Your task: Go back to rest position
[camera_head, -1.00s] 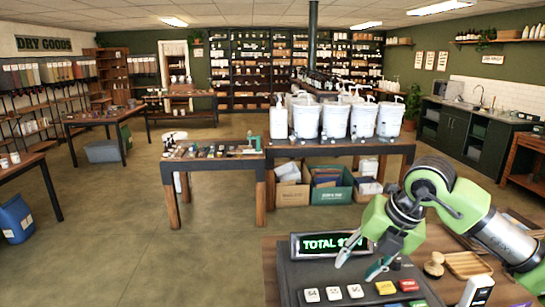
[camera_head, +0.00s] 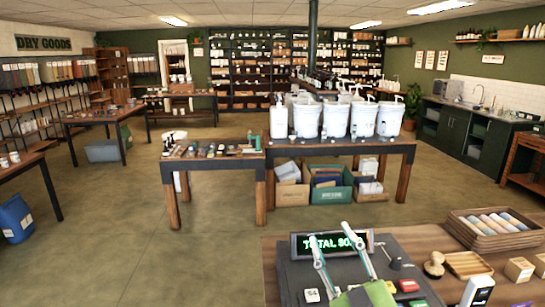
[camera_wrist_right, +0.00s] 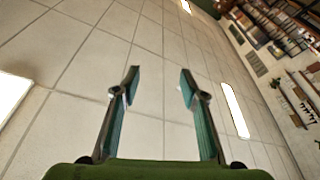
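My right gripper (camera_head: 342,245) stands at the bottom of the head view, in front of the cash register (camera_head: 290,272) and its "TOTAL" display (camera_head: 301,246). Its two fingers point up and are spread apart. In the right wrist view the gripper (camera_wrist_right: 157,85) is open and empty, with the ceiling beyond it. Its fingers hide part of the display and some register keys. My left gripper is not in view.
A wooden counter (camera_head: 430,241) carries a tray of coloured rolls (camera_head: 493,222), a brush (camera_head: 435,264) and small boxes. Beyond it, a table holds white pump buckets (camera_head: 336,119). Open floor (camera_head: 120,240) lies to the left.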

